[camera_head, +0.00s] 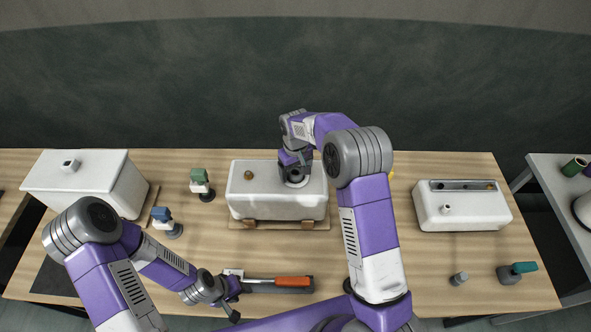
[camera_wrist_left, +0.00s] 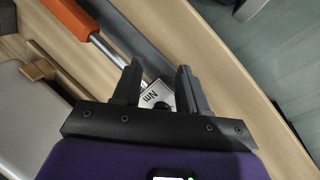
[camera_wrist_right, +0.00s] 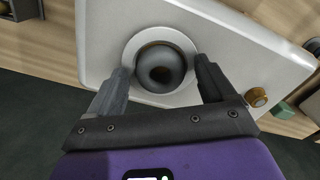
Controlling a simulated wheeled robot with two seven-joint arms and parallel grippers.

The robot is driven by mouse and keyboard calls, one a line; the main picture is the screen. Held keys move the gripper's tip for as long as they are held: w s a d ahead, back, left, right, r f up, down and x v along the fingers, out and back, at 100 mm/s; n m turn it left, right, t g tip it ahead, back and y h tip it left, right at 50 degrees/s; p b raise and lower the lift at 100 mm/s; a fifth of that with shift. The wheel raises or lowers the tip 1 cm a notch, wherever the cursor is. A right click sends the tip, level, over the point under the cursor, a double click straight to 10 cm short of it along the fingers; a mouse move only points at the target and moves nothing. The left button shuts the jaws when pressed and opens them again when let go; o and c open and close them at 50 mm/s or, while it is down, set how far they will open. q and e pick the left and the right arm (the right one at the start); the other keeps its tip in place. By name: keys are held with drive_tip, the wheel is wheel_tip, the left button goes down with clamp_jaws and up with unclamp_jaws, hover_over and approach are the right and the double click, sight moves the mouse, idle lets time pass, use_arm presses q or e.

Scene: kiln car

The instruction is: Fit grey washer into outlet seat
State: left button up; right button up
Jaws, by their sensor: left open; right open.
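A dark grey ring-shaped part, apparently the grey washer (camera_wrist_right: 160,70), lies within the round white outlet seat (camera_wrist_right: 133,45) on the white block (camera_head: 262,207). I cannot tell how deep it sits. My right gripper (camera_wrist_right: 160,80) is open, with one finger on each side of the seat. In the head view the right gripper (camera_head: 294,178) is over the block's right part. My left gripper (camera_wrist_left: 155,75) is open around the head of an orange-handled wrench (camera_head: 292,282) marked "NM". In the head view the left gripper (camera_head: 230,290) is at the wrench's left end.
A brass fitting (camera_wrist_right: 256,97) is on the same block. A white box (camera_head: 85,183) stands left and another white block (camera_head: 460,208) right. Green (camera_head: 200,182), blue (camera_head: 163,221) and teal-handled (camera_head: 515,272) items stand on the table, with a small grey cylinder (camera_head: 459,279).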

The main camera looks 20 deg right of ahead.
drive_tip(key=shift+r+p, duration=2.45)
drive_tip(key=shift+r, duration=1.45)
